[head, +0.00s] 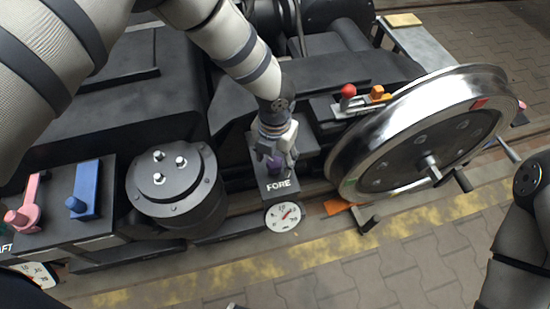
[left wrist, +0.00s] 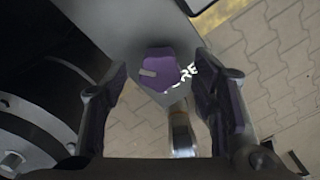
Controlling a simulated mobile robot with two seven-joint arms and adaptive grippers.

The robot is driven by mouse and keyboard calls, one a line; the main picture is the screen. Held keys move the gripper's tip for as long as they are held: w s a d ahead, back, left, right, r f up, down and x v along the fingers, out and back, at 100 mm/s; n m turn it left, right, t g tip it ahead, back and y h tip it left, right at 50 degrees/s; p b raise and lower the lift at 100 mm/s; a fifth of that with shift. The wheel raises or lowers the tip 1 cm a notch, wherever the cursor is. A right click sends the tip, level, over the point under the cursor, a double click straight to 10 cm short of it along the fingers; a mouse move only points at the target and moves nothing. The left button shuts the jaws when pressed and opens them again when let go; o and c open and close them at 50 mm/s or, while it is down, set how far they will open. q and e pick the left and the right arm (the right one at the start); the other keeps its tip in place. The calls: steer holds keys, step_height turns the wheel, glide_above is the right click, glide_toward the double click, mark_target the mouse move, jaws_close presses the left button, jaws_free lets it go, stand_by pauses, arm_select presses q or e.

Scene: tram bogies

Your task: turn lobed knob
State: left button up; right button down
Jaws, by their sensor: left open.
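A purple lobed knob (left wrist: 166,72) with a pale bar mark sits on a dark box face with white FORE lettering. In the left wrist view it lies between and just beyond the tips of my left gripper (left wrist: 160,85), whose fingers are spread wide on either side of it. In the head view my left gripper (head: 275,158) points down over the same box, and only a little of the knob (head: 274,168) shows below it. Whether the fingers touch the knob I cannot tell. My right arm is at the right edge of the head view; its gripper is out of sight.
A round dial (head: 285,216) sits below the FORE label. A black cylinder with bolts (head: 172,187) is left, beside blue (head: 83,192) and pink (head: 27,203) handles. A large metal wheel (head: 425,135) and a red-knobbed lever (head: 347,92) are right. Paved floor is clear in front.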

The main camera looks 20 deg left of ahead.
arm_select(q)
steer(key=shift+f, duration=0.3)
steer(key=shift+c, duration=0.6)
steer(key=c, duration=1)
steer(key=shift+c, duration=0.2)
steer(key=shift+n, duration=0.3)
